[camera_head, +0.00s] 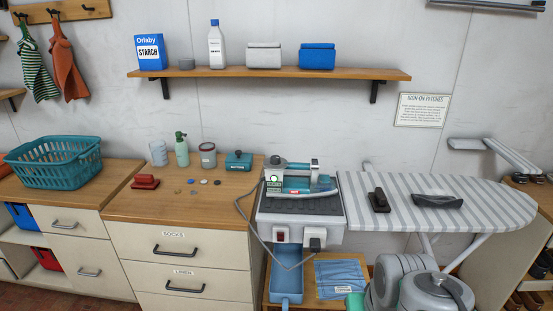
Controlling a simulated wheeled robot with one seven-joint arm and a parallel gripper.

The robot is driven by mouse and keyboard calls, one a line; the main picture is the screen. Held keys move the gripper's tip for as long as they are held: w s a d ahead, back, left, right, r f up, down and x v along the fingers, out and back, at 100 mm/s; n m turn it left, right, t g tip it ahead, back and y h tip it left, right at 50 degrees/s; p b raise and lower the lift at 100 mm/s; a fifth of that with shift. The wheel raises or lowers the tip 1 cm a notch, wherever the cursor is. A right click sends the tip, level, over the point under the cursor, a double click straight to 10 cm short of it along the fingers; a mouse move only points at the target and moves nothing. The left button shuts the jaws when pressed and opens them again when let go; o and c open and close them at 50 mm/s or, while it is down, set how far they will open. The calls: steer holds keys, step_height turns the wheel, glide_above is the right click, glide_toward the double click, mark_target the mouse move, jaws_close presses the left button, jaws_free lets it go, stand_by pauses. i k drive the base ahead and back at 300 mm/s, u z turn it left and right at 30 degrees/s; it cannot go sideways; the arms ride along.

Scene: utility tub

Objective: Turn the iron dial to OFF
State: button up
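A teal and grey iron (302,178) rests on a grey metal stand (262,220) between the wooden counter and the ironing board. A round dark grey knob (280,163) shows at its upper left and looks like the dial. Its pointer and setting are too small to read. A small pale green round spot shows just below the knob, and a small red label with white letters lies at the iron's front. A red switch (281,237) and a plug (316,238) sit on the stand's front. My gripper does not show.
The striped ironing board (460,195) carries a dark brush (379,200) and a dark curved piece (437,200). A grey cord loops left of the stand. A teal box (238,161) and jars stand on the counter (190,205). My grey arm links show at lower right.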

mark_target(275, 160)
steer(key=u, duration=0.65)
steer(key=i, duration=0.7)
steer(key=u, duration=0.4)
steer(key=i, duration=1.1)
steer(key=z, duration=0.65)
